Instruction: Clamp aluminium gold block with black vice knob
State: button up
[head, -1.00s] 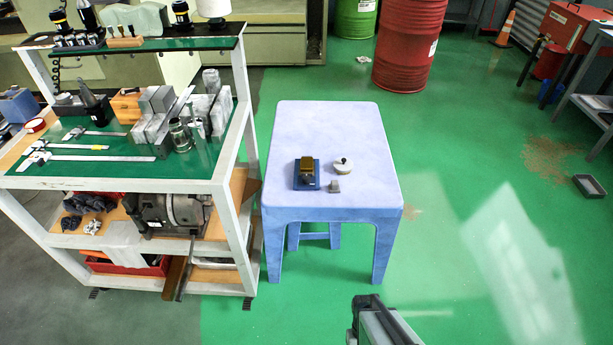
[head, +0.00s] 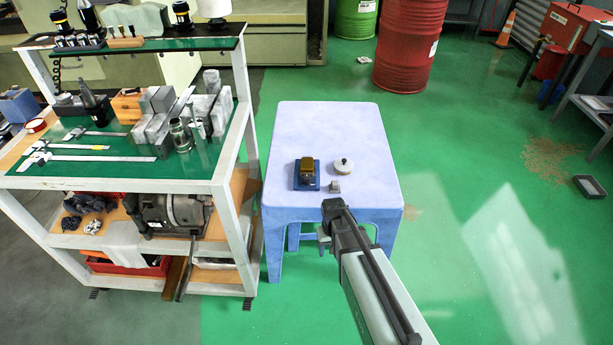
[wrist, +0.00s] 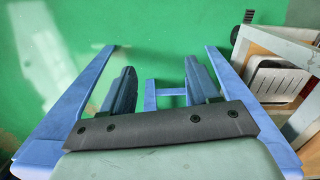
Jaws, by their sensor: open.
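A small blue vice (head: 306,183) stands on the left half of the pale blue table (head: 290,125). A gold-brown block (head: 307,164) sits in or on top of it; whether the jaws touch it is too small to tell. The black knob cannot be made out for certain; a dark part shows on the vice's near side. My gripper (head: 324,238) is at the table's front edge, nearer than the vice and apart from it. In the wrist view its two fingers (wrist: 161,90) are spread with nothing between them.
A round pale piece with a black knob on top (head: 343,166) and a small grey block (head: 335,186) stand right of the vice. A loaded tool cart (head: 232,170) is close on the left. The table's back and right are clear.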

jog(key=w+a+r+t, duration=0.1)
jog(key=w+a+r, duration=0.2)
jog(key=w+r, duration=0.35)
jog(key=w+a+r+t, duration=0.1)
jog(key=w+a+r, duration=0.2)
jog(key=w+r, duration=0.35)
notch_tip(320, 180, up, 10)
jog(key=g, duration=0.1)
send_over(307, 177)
notch_tip(307, 177, down, 14)
jog(key=shift+a+r, duration=0.1)
jog(key=shift+r, duration=0.05)
jog(key=shift+c, duration=0.2)
jog(key=c, duration=1)
